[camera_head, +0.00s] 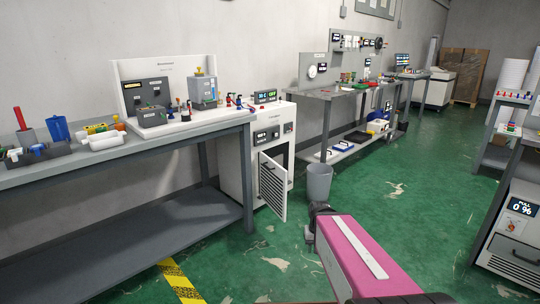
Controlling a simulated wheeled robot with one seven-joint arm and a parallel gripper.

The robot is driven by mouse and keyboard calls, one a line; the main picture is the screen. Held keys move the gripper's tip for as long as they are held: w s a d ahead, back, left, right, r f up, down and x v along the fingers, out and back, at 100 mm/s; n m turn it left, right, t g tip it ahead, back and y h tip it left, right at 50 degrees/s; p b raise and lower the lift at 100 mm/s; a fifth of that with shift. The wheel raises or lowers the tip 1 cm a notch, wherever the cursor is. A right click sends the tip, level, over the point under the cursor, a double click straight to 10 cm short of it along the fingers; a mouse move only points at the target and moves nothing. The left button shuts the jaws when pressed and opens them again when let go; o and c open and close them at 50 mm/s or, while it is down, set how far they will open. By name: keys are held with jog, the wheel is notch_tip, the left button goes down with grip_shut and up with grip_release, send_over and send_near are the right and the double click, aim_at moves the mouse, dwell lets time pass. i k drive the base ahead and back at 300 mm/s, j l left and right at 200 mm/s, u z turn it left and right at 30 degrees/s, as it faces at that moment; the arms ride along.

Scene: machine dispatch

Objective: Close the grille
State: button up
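The grille (272,186) is a light slatted door with a dark handle, low on the front of a white cabinet (235,165). It stands open, swung out from the cabinet front, with a dark opening visible behind it. My arm, with a pink link, reaches in from the bottom of the view. Its far end, a dark part (318,212), is to the right of the grille and apart from it, near the floor. I cannot make out the gripper's fingers or whether they are open.
A grey bin (319,182) stands on the floor just right of the grille. A long grey workbench (120,160) with tools is at left, its leg close to the cabinet. Another bench (325,94) runs along the wall behind. Green floor is clear at centre right.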

aim_at(272, 177)
jog(key=i+u, duration=0.15)
jog(key=i, duration=0.4)
jog(key=i+l+u, duration=0.15)
jog(key=i, duration=0.35)
jog(key=i+l+u, duration=0.15)
jog(key=i, duration=0.4)
jog(key=k+j+u, duration=0.15)
jog(key=u, duration=0.15)
